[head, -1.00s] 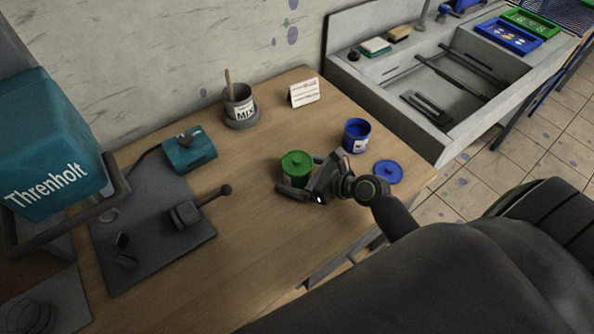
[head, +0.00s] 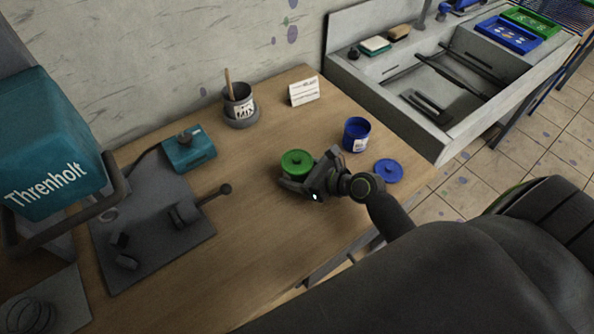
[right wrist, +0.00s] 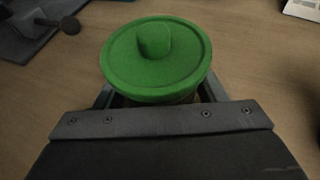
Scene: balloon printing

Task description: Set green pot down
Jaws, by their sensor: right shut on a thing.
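The green pot (head: 297,162) has its green lid with a round knob on and is upright at the middle of the wooden table. It also shows in the right wrist view (right wrist: 156,58), where the lid hides most of its body. My right gripper (head: 299,180) is shut on the pot, with a finger on each side below the lid. The pot's base is hidden by the gripper, so I cannot tell whether it touches the table. My left gripper is not in view.
An open blue pot (head: 356,135) and its blue lid (head: 388,172) are to the right on the table (head: 250,250). A mixing cup (head: 238,103) and a white card (head: 304,91) stand behind. A teal box (head: 190,150) is to the left. The table's front is clear.

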